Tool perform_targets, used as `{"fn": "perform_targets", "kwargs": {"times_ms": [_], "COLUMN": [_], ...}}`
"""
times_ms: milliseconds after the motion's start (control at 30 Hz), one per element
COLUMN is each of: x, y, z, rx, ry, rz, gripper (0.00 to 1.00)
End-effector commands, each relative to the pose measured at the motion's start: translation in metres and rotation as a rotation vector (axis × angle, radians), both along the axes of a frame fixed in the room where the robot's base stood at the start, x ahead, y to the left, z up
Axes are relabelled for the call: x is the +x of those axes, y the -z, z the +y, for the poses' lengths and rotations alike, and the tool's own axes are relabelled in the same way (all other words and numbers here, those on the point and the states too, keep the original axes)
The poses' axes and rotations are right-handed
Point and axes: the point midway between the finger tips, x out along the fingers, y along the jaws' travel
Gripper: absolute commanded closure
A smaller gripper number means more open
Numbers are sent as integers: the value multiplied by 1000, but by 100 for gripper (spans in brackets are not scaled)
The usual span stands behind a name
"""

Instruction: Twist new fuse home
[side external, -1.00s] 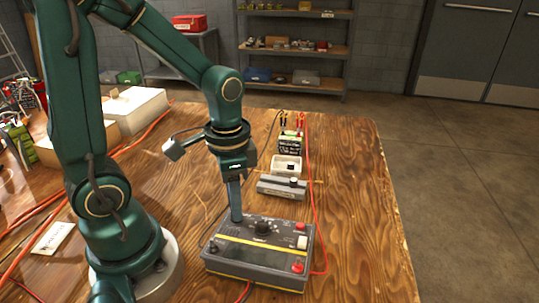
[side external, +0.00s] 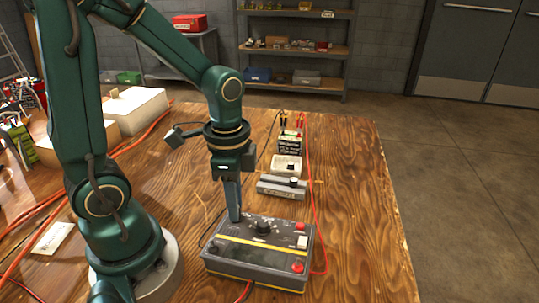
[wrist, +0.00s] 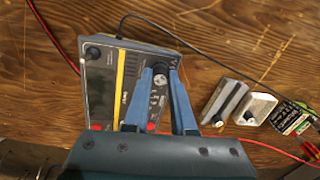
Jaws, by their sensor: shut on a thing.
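The grey charger box (side external: 255,268) with a yellow stripe sits at the table's front, and it also shows in the wrist view (wrist: 107,70). My gripper (side external: 236,218) points straight down at the panel's back left corner. In the wrist view its blue fingers (wrist: 160,70) are close together around a small dark piece (wrist: 160,67), seemingly the fuse cap at the panel. The fingers hide most of it, so its seating cannot be told. The black dial (side external: 263,227) is just right of the fingers.
A grey block with a black knob (side external: 282,187), a white tray (side external: 287,164) and a battery (side external: 290,144) stand behind the charger. A red cable (side external: 314,200) runs along their right. The table's right side is clear.

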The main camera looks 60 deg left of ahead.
Motion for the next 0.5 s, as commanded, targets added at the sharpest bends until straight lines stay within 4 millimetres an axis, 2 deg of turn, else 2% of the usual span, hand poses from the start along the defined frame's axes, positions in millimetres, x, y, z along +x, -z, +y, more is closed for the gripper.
{"fn": "perform_targets", "kwargs": {"times_ms": [167,367,400,467,500], "x": [0,0,0,0,0], "y": [0,0,0,0,0], "z": [0,0,0,0,0], "rx": [0,0,0,0,0], "ry": [19,177,187,184,184], "rz": [0,0,0,0,0], "gripper": [100,100,72,50,41]}}
